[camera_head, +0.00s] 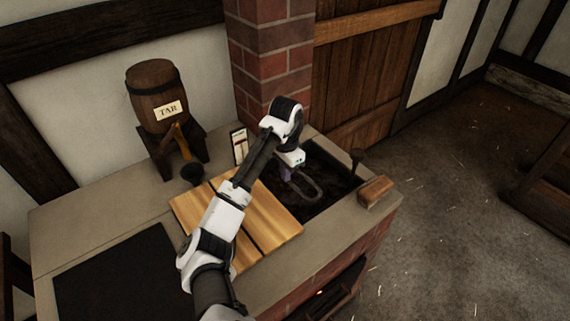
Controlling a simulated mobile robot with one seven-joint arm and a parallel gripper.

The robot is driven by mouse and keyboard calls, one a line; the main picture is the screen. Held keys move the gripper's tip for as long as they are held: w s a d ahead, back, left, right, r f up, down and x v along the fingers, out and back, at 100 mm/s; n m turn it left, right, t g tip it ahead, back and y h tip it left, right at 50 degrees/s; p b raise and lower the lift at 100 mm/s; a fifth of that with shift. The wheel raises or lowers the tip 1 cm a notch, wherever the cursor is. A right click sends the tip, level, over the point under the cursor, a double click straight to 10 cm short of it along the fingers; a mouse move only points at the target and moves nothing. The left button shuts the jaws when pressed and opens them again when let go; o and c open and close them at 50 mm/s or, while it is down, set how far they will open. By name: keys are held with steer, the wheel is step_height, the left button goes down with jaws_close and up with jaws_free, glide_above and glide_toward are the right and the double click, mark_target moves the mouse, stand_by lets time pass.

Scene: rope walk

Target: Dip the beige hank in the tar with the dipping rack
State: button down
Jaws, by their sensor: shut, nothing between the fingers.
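My gripper (290,172) hangs over the dark sunken basin (330,172) in the counter, shut and empty; its fingertips are small and partly hidden by my arm. A greyish loop-shaped thing (308,188) lies in or just above the basin beside the fingers; I cannot tell whether it is the dipping rack or whether they touch. A small purplish patch shows at the fingers, too small to name. A wooden barrel labelled TAR (155,97) stands on a dark stand at the back left. I cannot make out a beige hank.
Light wooden boards (275,226) lie left of the basin, under my arm. A wooden block (375,191) sits at its right edge, near a dark knobbed post (357,157). A dark cup (192,173) stands near the barrel, and a small upright card (239,146) by the brick pillar (270,55).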

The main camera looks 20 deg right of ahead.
mark_target(285, 197)
step_height(285, 197, down, 8)
steer(key=shift+f+p, duration=0.15)
steer(key=shift+p, duration=0.9)
